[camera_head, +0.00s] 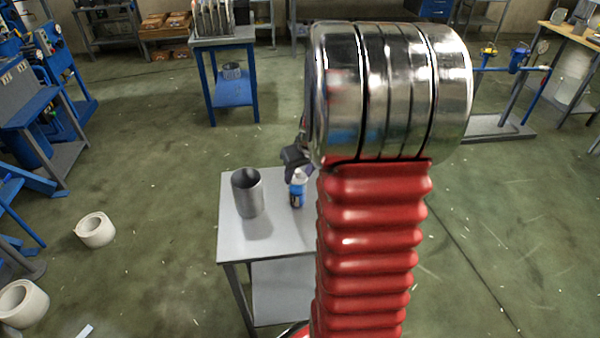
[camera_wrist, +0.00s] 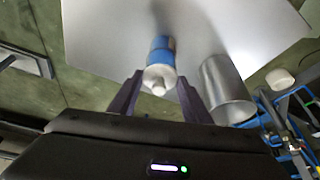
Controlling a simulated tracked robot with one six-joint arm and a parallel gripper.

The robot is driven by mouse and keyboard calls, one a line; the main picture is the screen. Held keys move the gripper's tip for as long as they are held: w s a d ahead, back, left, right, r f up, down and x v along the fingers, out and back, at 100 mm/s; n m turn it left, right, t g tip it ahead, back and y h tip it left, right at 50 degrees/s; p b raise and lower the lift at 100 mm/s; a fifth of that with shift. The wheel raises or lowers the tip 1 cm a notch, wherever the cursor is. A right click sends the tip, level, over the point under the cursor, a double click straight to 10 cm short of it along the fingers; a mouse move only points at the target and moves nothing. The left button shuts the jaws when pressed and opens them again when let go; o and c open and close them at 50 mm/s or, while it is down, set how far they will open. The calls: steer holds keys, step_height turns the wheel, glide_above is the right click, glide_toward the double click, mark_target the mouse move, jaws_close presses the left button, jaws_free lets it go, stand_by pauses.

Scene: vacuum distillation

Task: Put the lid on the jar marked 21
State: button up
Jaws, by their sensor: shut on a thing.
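A small jar with a blue body (camera_head: 297,191) stands upright on the grey table. It also shows in the wrist view, blue (camera_wrist: 161,50), beyond my fingertips. Its marking is too small to read. A white lid with a pointed tip (camera_wrist: 158,79) is at the jar's top, between my two fingers. In the head view it is a pale cap (camera_head: 299,174) on the blue body. My gripper (camera_wrist: 159,79) is shut on the lid. In the head view my gripper is dark and partly hidden by my arm. I cannot tell whether the lid is fully seated.
An open grey metal cylinder (camera_head: 248,193) stands left of the jar on the table (camera_head: 236,244); it also shows in the wrist view (camera_wrist: 228,92). White rings (camera_head: 95,230) lie on the floor at left. A blue-legged bench (camera_head: 232,90) stands behind.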

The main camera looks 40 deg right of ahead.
stand_by(0.4)
steer(key=o, duration=1.1)
steer(key=shift+o, duration=0.4)
steer(key=o, duration=0.4)
steer(key=shift+r, duration=3.45)
